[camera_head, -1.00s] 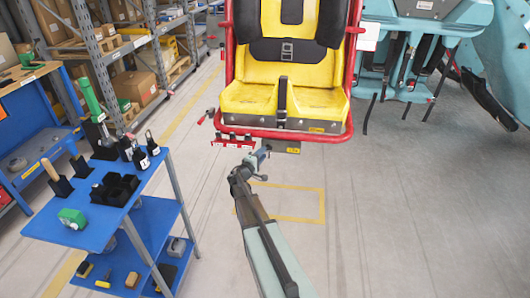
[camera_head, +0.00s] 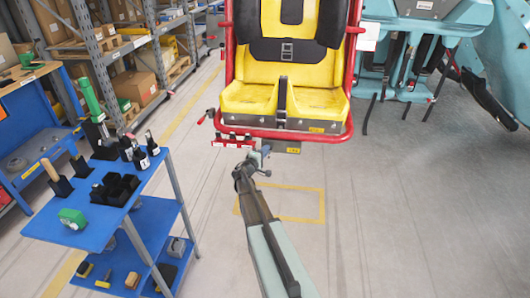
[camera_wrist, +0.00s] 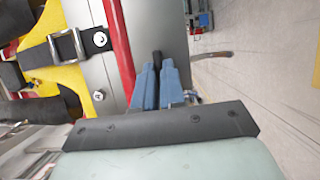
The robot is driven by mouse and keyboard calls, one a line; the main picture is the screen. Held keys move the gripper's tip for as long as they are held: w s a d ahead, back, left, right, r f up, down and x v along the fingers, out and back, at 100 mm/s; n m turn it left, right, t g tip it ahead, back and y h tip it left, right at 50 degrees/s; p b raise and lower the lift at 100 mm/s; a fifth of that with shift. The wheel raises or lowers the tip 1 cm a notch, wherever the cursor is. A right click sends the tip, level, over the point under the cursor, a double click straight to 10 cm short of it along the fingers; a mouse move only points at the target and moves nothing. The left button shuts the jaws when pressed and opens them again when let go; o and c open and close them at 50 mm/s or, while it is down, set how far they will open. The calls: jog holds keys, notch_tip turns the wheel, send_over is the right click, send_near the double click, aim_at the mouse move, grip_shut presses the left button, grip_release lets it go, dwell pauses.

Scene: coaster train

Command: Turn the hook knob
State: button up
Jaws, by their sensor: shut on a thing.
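The hook knob appears as a small dark piece (camera_wrist: 156,56) between the blue fingertips in the wrist view. My gripper (camera_wrist: 156,72) is shut on it, beside the red tube and grey plate of the seat. In the head view, my gripper (camera_head: 262,153) is at the underside of the seat's front edge, just right of a red bracket with hook-like parts (camera_head: 234,141). The knob is too small to make out there, and its turn angle cannot be told.
The yellow and black seat (camera_head: 285,95) has a red tube frame close above my gripper. A blue trolley (camera_head: 75,230) with tools stands left. Teal machinery (camera_head: 420,30) is at the back right. The floor right of my arm is clear.

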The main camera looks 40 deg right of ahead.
grip_shut()
jog(key=shift+s+d+f+n+t+y, duration=0.15)
jog(key=shift+n+t, duration=1.35)
jog(key=shift+n, duration=2.25)
jog(key=shift+s+d+f+n+t+y, duration=0.1)
jog(key=shift+n+t, duration=1.4)
jog(key=shift+n, duration=2.2)
jog(key=shift+s+d+f+n+t+y, duration=0.15)
jog(key=shift+n+t, duration=1.35)
jog(key=shift+n, duration=2.25)
jog(key=o, duration=0.6)
grip_release()
jog(key=shift+w, duration=0.1)
jog(key=shift+a+f, duration=0.1)
jog(key=v, duration=1.3)
jog(key=shift+s+a, duration=0.2)
jog(key=shift+s, duration=0.1)
